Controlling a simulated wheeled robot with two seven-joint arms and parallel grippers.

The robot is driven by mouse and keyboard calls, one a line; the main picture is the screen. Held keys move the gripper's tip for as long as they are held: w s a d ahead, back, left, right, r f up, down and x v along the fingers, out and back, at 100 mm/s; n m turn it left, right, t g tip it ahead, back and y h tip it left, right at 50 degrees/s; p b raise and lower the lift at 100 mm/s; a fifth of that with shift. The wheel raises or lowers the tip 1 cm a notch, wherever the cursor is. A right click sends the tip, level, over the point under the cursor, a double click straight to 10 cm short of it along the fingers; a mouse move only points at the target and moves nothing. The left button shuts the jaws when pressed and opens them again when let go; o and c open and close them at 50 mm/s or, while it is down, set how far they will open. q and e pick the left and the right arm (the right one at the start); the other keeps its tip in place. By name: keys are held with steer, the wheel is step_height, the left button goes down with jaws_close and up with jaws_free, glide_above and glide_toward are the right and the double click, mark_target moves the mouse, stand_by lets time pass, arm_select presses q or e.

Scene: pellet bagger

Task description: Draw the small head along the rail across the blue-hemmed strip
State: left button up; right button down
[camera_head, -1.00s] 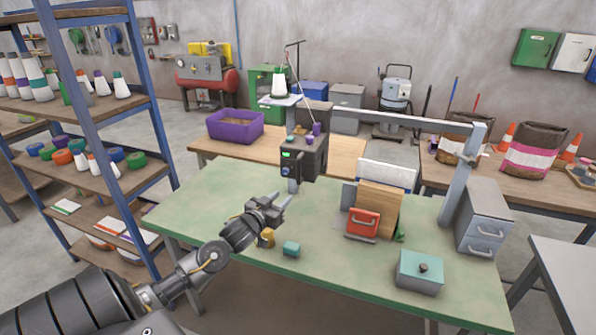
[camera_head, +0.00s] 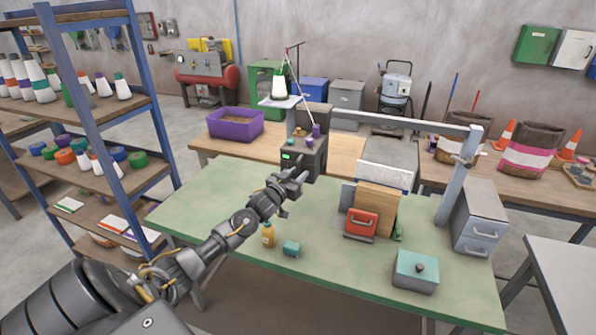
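The small head (camera_head: 314,158) is a dark box with a green display, hanging at the left end of the grey rail (camera_head: 400,121). A white strip with a blue edge (camera_head: 385,176) stands behind a wooden board (camera_head: 377,208), to the right of the head. My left gripper (camera_head: 299,180) is at the front lower left of the head, its fingers apart. It covers the head's lower front, and I cannot tell whether it touches there. My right gripper is not in view.
On the green table (camera_head: 200,210) stand a yellow bottle (camera_head: 268,235), a small teal block (camera_head: 291,248), a red-fronted box (camera_head: 361,223), a teal lidded box (camera_head: 415,271) and a grey drawer unit (camera_head: 480,225). A shelf rack (camera_head: 95,100) stands at the left.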

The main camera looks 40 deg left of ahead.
arm_select(q)
steer(key=shift+w, duration=0.4)
jaws_close()
